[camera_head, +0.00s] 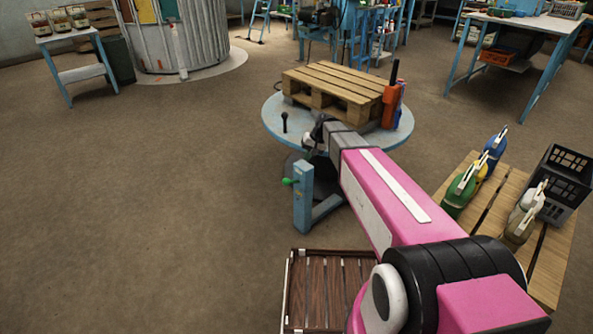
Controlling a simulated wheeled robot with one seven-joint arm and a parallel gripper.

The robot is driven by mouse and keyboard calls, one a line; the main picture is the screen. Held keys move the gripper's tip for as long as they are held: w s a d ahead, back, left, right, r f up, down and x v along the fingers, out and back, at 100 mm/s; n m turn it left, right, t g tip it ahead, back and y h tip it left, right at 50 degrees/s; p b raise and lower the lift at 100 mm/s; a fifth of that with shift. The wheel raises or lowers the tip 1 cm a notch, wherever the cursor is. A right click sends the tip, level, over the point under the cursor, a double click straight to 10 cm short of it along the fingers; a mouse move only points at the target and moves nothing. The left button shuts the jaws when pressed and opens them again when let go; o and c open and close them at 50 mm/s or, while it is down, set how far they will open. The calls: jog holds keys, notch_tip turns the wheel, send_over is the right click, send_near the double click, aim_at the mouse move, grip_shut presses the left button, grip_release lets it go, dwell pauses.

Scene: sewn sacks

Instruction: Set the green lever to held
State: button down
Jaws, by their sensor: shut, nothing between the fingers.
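The green lever (289,181) is a short handle with a green knob. It sticks out to the left from the upper part of a light blue post (303,200), near the middle of the view. My gripper (312,143) is at the far end of my pink and grey arm, small and dark, above and slightly right of the lever in the picture. It is shut and empty, and appears apart from the green knob. Its fingertips are partly hidden, and any markings for the lever's positions are too small to read.
Behind the post stands a round blue table (273,118) with a wooden pallet (332,90), a small black-knobbed stick (284,122) and an orange-red device (391,104). A slatted brown platform (330,285) lies in front. Bottles and a black crate (562,180) stand right.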

send_near(288, 182)
jog(key=f, duration=0.2)
jog(key=a+f, duration=0.1)
jog(key=w+f, duration=0.1)
jog(key=f, duration=0.1)
jog(key=shift+w+a+f, duration=0.15)
jog(key=shift+a+f, duration=0.1)
jog(key=shift+f, duration=0.05)
jog(key=shift+a+f, duration=0.5)
jog(key=shift+s, duration=0.2)
jog(key=shift+s+a+f+t+h, duration=0.6)
jog(key=shift+a+f+t+h, duration=0.05)
jog(key=shift+f+t+h, duration=0.15)
notch_tip(288, 182, down, 10)
jog(key=s+a+n+t+h, duration=0.1)
jog(key=t+h, duration=0.2)
jog(key=shift+s+a+t+h, duration=0.15)
jog(key=shift+a+t+h, duration=0.05)
jog(key=shift+t+h, duration=0.2)
dwell(0.3)
